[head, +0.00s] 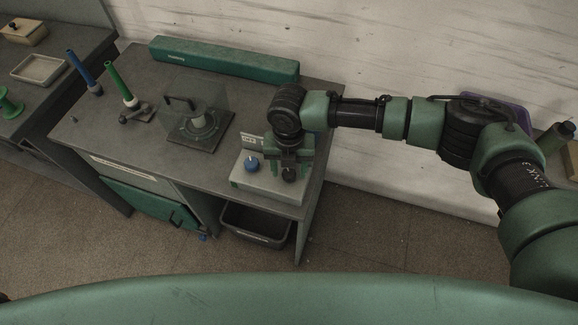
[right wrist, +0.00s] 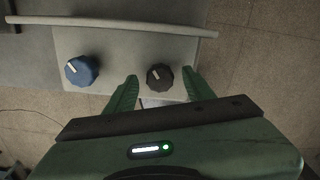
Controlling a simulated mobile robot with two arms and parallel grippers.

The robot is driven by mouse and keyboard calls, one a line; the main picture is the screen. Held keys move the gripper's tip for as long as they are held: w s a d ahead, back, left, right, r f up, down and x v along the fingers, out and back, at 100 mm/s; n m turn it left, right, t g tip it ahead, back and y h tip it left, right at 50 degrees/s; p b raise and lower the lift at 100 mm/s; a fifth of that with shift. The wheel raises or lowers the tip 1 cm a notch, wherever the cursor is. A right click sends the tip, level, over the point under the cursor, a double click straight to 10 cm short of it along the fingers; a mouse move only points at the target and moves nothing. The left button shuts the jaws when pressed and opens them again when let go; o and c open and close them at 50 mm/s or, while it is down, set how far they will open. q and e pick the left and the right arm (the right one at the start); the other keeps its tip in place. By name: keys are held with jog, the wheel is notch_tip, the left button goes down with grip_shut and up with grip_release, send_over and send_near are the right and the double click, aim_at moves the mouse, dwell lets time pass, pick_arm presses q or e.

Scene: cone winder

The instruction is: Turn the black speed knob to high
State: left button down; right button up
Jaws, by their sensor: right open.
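The black speed knob (head: 289,174) sits on the right of a pale control box at the table's front right corner. In the right wrist view the black knob (right wrist: 159,77) shows a light pointer mark near its upper left. A blue knob (head: 251,164) is to its left, also in the right wrist view (right wrist: 81,70). My right gripper (right wrist: 160,82) is open, with one green finger on each side of the black knob. Gaps show between the fingers and the knob. In the head view the right gripper (head: 289,172) is over the box. My left gripper is not in view.
The control box (head: 262,182) stands on the grey table (head: 150,140). A clear-covered unit (head: 200,115) is left of it, and a long green housing (head: 225,60) lies behind. A dark bin (head: 255,226) is under the table. Cones (head: 120,82) stand at the left.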

jog(key=shift+f, duration=0.2)
grip_shut()
jog(key=shift+r+m, duration=0.1)
jog(key=shift+m, duration=0.3)
jog(key=shift+r+m+p, duration=0.1)
jog(key=shift+m+p, duration=0.75)
jog(key=shift+m, duration=0.25)
jog(key=m+p, duration=0.2)
jog(key=m, duration=0.2)
jog(key=shift+m, duration=0.3)
jog(key=m+p, duration=0.2)
jog(key=m, duration=0.1)
jog(key=shift+m+p, duration=0.95)
jog(key=shift+m, duration=0.65)
